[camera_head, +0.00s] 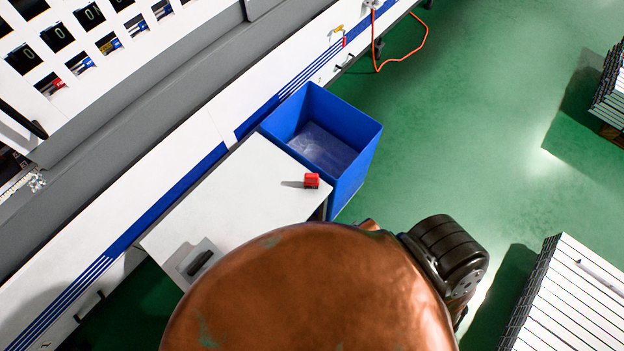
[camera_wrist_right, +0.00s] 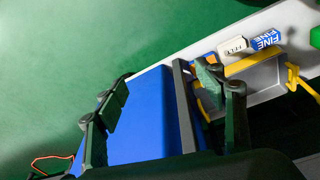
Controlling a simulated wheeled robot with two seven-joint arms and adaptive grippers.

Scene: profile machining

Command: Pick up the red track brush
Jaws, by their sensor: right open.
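A small red block-like object (camera_head: 311,180), which may be the red track brush, sits on the white table (camera_head: 235,190) near its corner beside the blue bin, in the head view. A small red item (camera_head: 344,42) also shows on the machine's white front; I cannot tell what it is. My right gripper (camera_wrist_right: 164,92) is open in the right wrist view, its dark fingers apart with the blue bin seen between and beyond them. I see nothing held. No red block is seen in the wrist view. My left gripper is not in view.
The open blue bin (camera_head: 325,148) stands against the table's end, and also shows in the wrist view (camera_wrist_right: 148,125). An orange cable (camera_head: 412,57) lies on green floor.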

